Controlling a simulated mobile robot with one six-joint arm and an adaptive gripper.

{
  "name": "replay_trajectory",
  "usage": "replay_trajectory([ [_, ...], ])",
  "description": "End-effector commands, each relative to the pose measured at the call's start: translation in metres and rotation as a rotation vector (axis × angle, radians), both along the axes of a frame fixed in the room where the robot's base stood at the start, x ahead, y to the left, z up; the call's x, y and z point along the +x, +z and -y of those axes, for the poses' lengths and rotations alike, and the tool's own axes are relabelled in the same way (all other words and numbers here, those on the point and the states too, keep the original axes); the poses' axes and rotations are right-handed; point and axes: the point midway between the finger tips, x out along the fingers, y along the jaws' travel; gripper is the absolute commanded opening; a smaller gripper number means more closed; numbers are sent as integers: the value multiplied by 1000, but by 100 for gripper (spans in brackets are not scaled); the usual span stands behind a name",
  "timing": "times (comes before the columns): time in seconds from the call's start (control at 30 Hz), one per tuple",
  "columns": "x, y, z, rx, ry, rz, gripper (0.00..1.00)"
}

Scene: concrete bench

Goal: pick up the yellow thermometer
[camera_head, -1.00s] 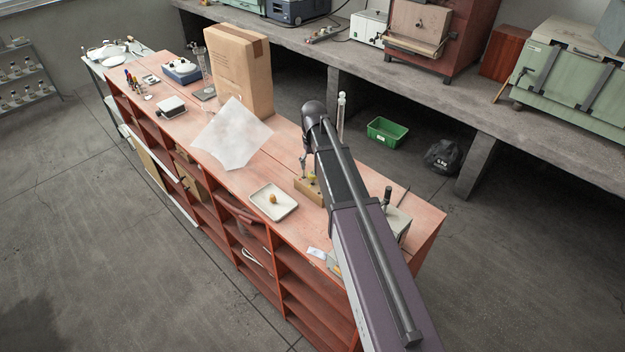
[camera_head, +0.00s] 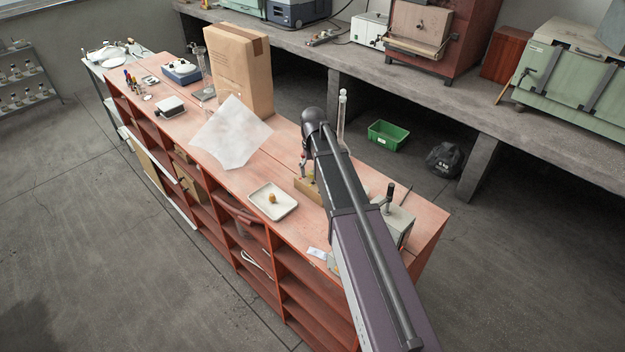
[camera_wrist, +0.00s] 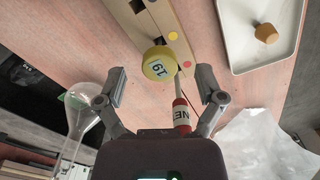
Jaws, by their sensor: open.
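The yellow thermometer shows in the wrist view as a round yellow head (camera_wrist: 158,64) marked "19", seen nearly end-on at the wooden block (camera_wrist: 172,22). My gripper (camera_wrist: 161,71) is open, one finger on each side of the yellow head in the picture; I see no contact. A red-ended piece with a white label (camera_wrist: 181,115) on a thin pale stem lies between the fingers, nearer the camera. In the head view the wooden block (camera_head: 307,189) stands on the bench under my arm, which hides most of the gripper and thermometer.
A white tray with a small tan piece (camera_head: 273,214) lies left of the block. A glass vessel (camera_wrist: 84,122) is close to the left finger in the wrist view. A crumpled white sheet (camera_head: 232,133), a cardboard box (camera_head: 238,75) and a grey box (camera_head: 398,222) are nearby.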

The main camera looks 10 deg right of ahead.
Motion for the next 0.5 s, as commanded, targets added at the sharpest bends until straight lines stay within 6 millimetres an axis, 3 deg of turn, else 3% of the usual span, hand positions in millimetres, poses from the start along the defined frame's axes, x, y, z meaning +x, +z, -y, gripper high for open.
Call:
replay_trajectory([
  [0.2,0,-17,0,0,0,0,87],
  [0.5,0,-19,1,0,-1,0,87],
])
